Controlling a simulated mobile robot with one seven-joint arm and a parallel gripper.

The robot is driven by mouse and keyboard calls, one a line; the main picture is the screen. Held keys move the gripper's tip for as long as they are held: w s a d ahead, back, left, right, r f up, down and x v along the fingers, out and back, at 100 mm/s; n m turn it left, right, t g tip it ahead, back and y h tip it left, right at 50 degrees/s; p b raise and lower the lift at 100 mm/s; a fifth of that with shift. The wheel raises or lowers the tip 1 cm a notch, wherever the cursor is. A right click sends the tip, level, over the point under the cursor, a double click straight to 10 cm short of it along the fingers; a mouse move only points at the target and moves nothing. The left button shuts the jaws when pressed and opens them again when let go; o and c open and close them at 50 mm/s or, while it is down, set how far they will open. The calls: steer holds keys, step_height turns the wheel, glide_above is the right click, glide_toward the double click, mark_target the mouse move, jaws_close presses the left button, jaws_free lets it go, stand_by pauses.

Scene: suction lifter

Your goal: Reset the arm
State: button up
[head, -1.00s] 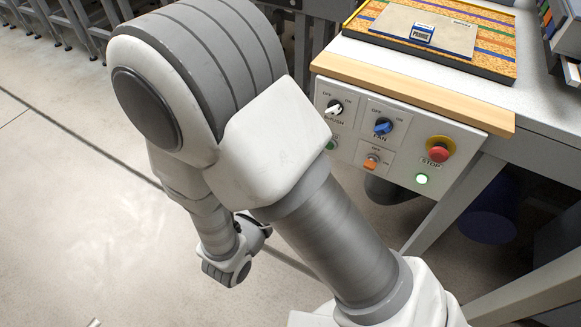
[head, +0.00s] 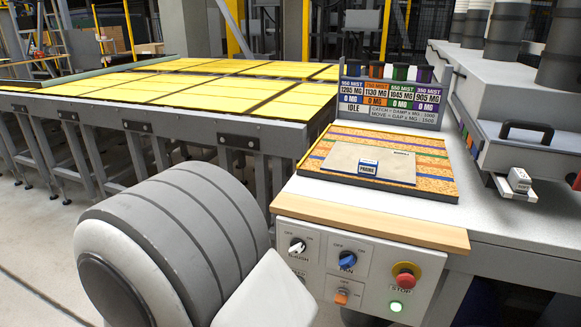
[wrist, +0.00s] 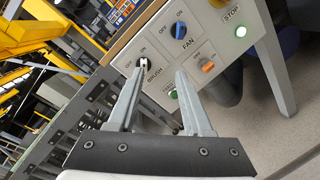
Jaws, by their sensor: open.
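My gripper (wrist: 160,100) shows in the wrist view with its two fingers spread apart and nothing between them. It points toward the control panel (wrist: 195,35), which appears tilted there. The brush knob (wrist: 146,63) and the orange switch (wrist: 207,67) lie beyond the fingertips, and the gap to them is hard to judge. In the head view the panel (head: 330,285) hangs under a wooden edge, with a white knob (head: 297,247), a blue fan knob (head: 348,260), a red stop button (head: 405,279) and a lit green lamp (head: 395,306). The gripper is outside the head view; only my arm shows at the lower left.
Yellow-topped tables (head: 190,82) fill the back left. Floor is open at far left.

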steer(key=s+d+r+m+g+y, duration=0.2)
steer(key=s+d+r+m+g, duration=0.15)
steer(key=d+m+g, duration=0.45)
steer(key=s+d+r+m+g+y, duration=0.1)
steer(key=s+d+r+m+g, duration=0.2)
steer(key=s+d+m+g, duration=0.45)
step_height(320, 180, up, 22)
steer(key=w+d+m+t+y+p, duration=0.1)
steer(key=m+t+y+p, duration=0.4)
steer(key=p, duration=1)
steer(key=shift+w+d+t+y, duration=0.2)
steer(key=shift+w+t+y, duration=0.1)
steer(key=shift+w+t, duration=0.35)
